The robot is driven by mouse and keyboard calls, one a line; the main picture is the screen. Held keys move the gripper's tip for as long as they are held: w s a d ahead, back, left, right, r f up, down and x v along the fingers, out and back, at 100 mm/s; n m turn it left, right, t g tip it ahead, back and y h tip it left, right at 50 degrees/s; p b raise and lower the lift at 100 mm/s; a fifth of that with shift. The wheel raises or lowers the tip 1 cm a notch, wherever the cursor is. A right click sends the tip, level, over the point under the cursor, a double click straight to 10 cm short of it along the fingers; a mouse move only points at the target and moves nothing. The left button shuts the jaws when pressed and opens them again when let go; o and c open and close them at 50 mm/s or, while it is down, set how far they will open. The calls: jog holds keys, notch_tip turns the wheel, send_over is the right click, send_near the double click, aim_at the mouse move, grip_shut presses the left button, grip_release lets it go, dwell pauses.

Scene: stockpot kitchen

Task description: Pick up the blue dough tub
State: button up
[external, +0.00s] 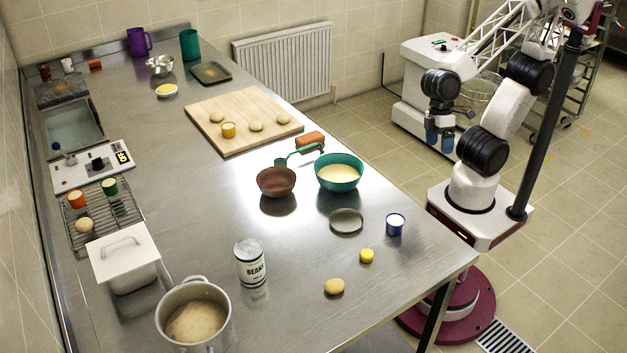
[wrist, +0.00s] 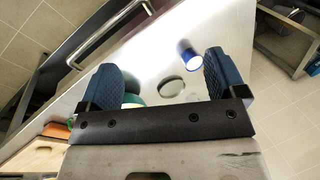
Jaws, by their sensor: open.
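The blue dough tub (external: 395,224) is a small blue cup with pale contents. It stands upright on the steel table near its right edge, beside a shallow grey-green dish (external: 346,221). In the wrist view the blue tub (wrist: 189,54) shows beyond my fingers, left of the right finger's tip. My gripper (external: 439,137) has blue pads and hangs in the air at the upper right in the external view, well apart from the tub. In the wrist view my gripper (wrist: 162,75) has its two fingers wide apart with nothing held between them.
A beans can (external: 250,263) stands to the left. Bare steel surrounds the tub.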

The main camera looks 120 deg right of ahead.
jog(key=w+a+f+m+y, duration=0.3)
jog(key=w+f+m+y, duration=0.1)
jog(key=m, duration=0.1)
jog(key=m+t+y, duration=0.4)
jog(key=m+t, duration=0.3)
jog(key=m, duration=0.7)
send_near(395, 214)
jog(key=a, duration=0.1)
jog(key=w+a, duration=0.1)
jog(key=a, duration=0.2)
jog(key=shift+w+a+f, duration=0.2)
jog(key=shift+w, duration=0.2)
jog(key=shift+w+d+f+m+h, duration=0.3)
jog(key=shift+w+d+f+m, duration=0.1)
jog(key=shift+m, duration=0.4)
jog(key=shift+a, duration=0.15)
jog(key=shift+x, duration=1.15)
jog(key=shift+x, duration=2.65)
